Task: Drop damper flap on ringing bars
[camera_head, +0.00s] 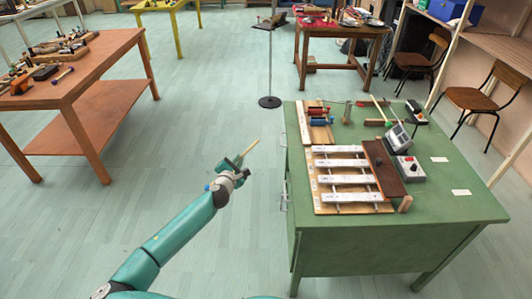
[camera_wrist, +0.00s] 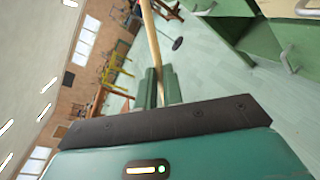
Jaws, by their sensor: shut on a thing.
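The ringing bars (camera_head: 342,163), several pale metal bars on a wooden base, lie on the green desk. The damper flap appears to be the dark brown board (camera_head: 386,172) along their right ends; its exact tilt is hard to tell. My gripper (camera_head: 235,166) is over the floor to the left of the desk, apart from the bars and flap. It is shut on a thin wooden stick (camera_head: 249,148), which points up and right. The stick also shows between the teal fingers in the wrist view (camera_wrist: 152,38). The stick's far end is cut off there.
A brown table (camera_head: 105,60) stands at left. A thin stand (camera_head: 269,75) is beyond my gripper. The floor between is clear.

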